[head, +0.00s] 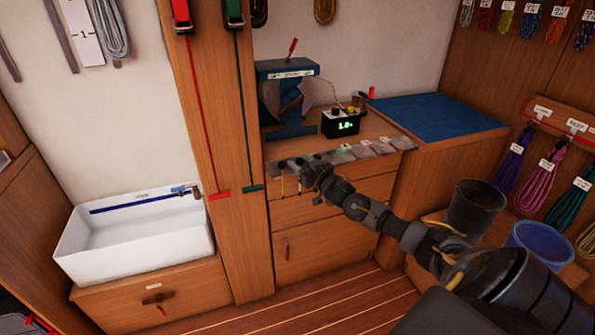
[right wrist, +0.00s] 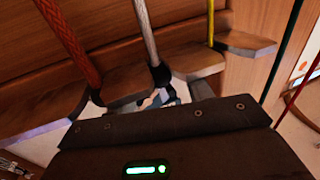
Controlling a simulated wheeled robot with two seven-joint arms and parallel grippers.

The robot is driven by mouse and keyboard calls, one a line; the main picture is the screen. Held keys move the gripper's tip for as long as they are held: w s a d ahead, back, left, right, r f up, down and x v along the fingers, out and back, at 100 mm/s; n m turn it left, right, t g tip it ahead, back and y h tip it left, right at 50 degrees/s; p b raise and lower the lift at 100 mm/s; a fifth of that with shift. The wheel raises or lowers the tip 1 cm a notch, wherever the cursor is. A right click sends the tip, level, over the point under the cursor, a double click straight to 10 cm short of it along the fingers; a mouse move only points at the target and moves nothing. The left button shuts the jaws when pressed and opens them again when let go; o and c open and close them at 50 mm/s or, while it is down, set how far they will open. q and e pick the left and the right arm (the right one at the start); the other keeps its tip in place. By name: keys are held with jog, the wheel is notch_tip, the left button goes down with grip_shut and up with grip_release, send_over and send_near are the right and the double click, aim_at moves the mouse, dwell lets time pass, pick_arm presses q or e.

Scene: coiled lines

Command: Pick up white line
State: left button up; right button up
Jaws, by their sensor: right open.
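A white line (right wrist: 147,35) shows in the right wrist view, running to a dark band at a gap in the notched wooden rack. In the head view I cannot pick it out; my right gripper covers that part of the rack (head: 366,150). My right gripper (head: 312,177) is open at the front edge of the rack. In the right wrist view its dark body fills the bottom, and its fingertips (right wrist: 162,98) are partly hidden near the white line's banded end. I cannot tell whether they touch it. My left gripper is not in view.
An orange-red line (right wrist: 70,45) and a yellow line (right wrist: 211,20) flank the white one closely. A small box with a green display (head: 341,123) stands behind the rack. A white sink (head: 140,250) is at left; a dark bucket (head: 475,208) and blue bucket (head: 540,245) are at right.

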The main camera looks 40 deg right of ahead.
jog(key=shift+c, duration=0.3)
jog(key=c, duration=1)
notch_tip(320, 180, up, 18)
